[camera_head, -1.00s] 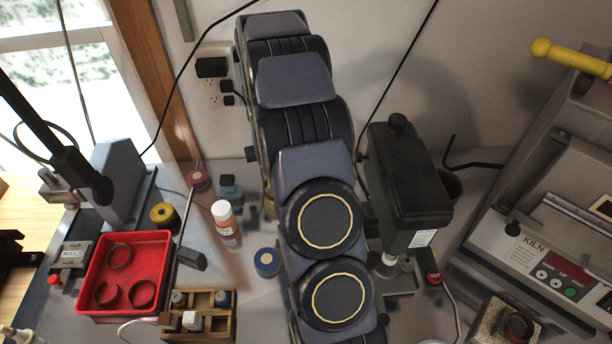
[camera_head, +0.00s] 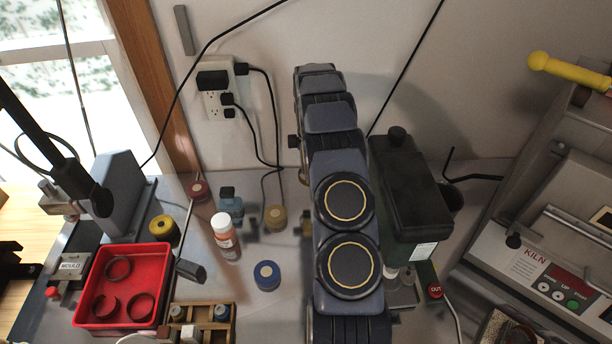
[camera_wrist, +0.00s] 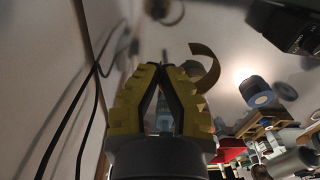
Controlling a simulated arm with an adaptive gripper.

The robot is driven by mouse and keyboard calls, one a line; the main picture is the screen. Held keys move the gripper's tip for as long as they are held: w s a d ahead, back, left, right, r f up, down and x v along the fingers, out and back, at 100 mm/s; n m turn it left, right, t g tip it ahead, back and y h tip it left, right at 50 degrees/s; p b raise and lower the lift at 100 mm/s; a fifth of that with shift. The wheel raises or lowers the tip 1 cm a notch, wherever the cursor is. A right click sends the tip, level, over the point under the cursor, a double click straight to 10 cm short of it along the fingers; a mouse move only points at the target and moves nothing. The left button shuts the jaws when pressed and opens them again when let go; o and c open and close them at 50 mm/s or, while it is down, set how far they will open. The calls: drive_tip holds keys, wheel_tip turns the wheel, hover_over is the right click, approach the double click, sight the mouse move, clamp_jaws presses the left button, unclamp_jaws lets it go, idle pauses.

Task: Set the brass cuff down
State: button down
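My gripper (camera_wrist: 163,70) shows in the wrist view, its yellow-padded fingers closed together toward the tips. A curved brass cuff (camera_wrist: 213,68) stands right at the fingertips, held by the gripper; part of it is hidden behind the right finger. It looks clear of the bench. In the head view my arm hides most of the gripper and the cuff. A red tray (camera_head: 82,318) at the lower left holds three dark, open ring-like cuffs (camera_head: 118,267).
A white bottle with an orange label (camera_head: 226,240), a blue-lidded jar (camera_head: 267,276) and an olive-lidded jar (camera_head: 275,217) stand left of my arm. A wooden rack (camera_head: 222,330) is beside the tray. A dark machine (camera_head: 405,190) and the kiln (camera_head: 560,285) stand right. Cables hang along the wall.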

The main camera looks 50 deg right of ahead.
drive_tip(key=w+d+f, duration=0.1)
drive_tip(key=f, duration=0.1)
drive_tip(key=w+d+f, duration=0.1)
drive_tip(key=f, duration=0.1)
drive_tip(key=w+d+f, duration=0.1)
drive_tip(key=f, duration=0.1)
drive_tip(key=shift+w+d, duration=0.2)
wheel_tip(320, 180, down, 3)
drive_tip(key=c, duration=1.2)
unclamp_jaws()
drive_tip(key=shift+o, duration=0.2)
